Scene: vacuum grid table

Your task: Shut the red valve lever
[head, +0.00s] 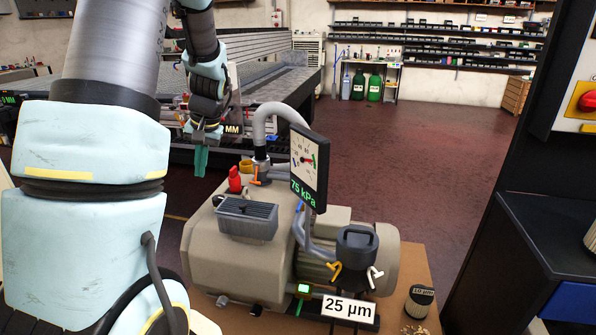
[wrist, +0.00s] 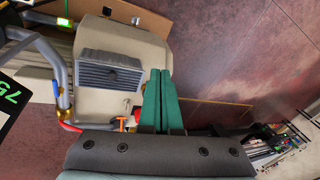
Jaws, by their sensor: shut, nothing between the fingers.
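My gripper (head: 200,173) has green fingers, pressed together and empty, pointing down in the head view, above and left of the red part. In the wrist view its fingers (wrist: 158,74) overlap the edge of the beige pump. A red upright part (head: 234,180) stands on the pump's back left, beside an orange lever (head: 258,181); I cannot tell whether it is the valve lever. In the wrist view a red lever-like piece (wrist: 70,128) sits by a brass fitting, partly cut off by my gripper's body. The gripper looks apart from both.
The beige pump (head: 203,255) carries a dark vented box (head: 247,218), grey hoses (head: 270,112) and a gauge (head: 308,168) reading 75 kPa. A dark canister (head: 356,250) with yellow and white levers is at front right. Open floor (head: 430,160) lies behind.

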